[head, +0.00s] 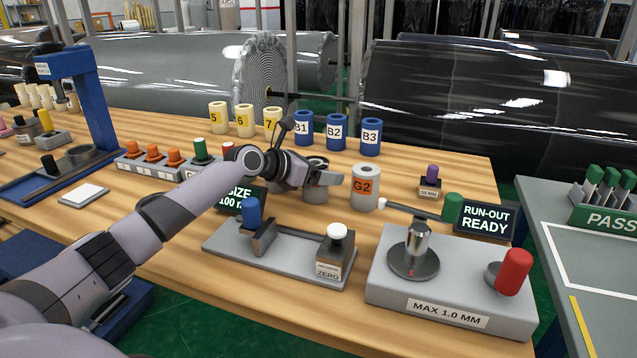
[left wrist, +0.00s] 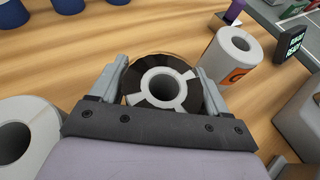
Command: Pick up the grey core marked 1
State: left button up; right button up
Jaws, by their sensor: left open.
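My left gripper (head: 322,178) reaches in over the middle of the table. In the left wrist view its two fingers (left wrist: 160,85) are open, one on each side of a round grey piece (left wrist: 162,88) with a hollow centre and a dark ring. I cannot tell if the fingers touch it. No number shows on this piece, so I cannot confirm it is the core marked 1. The grey core marked G2 (head: 365,188) stands upright just to the right; it also shows in the left wrist view (left wrist: 233,58). Another grey core (left wrist: 22,135) stands at the left there, its marking hidden.
Blue cores (head: 337,132) and yellow cores (head: 244,119) stand behind the gripper. A gauge with a blue knob (head: 251,212) and the run-out fixture (head: 450,285) stand in front. A purple-topped piece (head: 431,182) stands right of G2.

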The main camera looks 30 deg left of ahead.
pick_arm(q)
jog(key=c, duration=0.8)
jog(key=shift+r, duration=0.1)
